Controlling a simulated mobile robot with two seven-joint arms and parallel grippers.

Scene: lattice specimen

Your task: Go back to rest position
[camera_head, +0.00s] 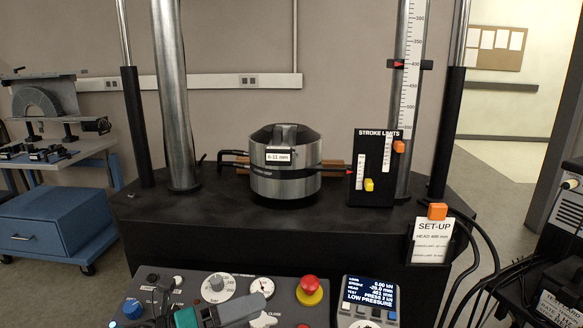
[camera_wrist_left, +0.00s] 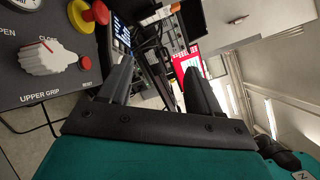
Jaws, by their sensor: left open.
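My left gripper (camera_head: 230,312) shows at the bottom edge of the head view, in front of the control panel (camera_head: 310,285). Part of its teal body and a grey finger are visible. In the left wrist view its two dark fingers (camera_wrist_left: 155,82) stand apart with nothing held between them. The white UPPER GRIP knob (camera_wrist_left: 48,60) is beside the fingers at the left of that view, and they appear apart from it. My right gripper is in neither view.
A red emergency button (camera_head: 309,284) and a display (camera_head: 369,292) are on the panel. Behind stands the testing machine with a steel cylinder (camera_head: 285,180) and a STROKE LIMITS plate (camera_head: 377,170). A blue cart (camera_head: 50,230) is at left. Cables hang at right.

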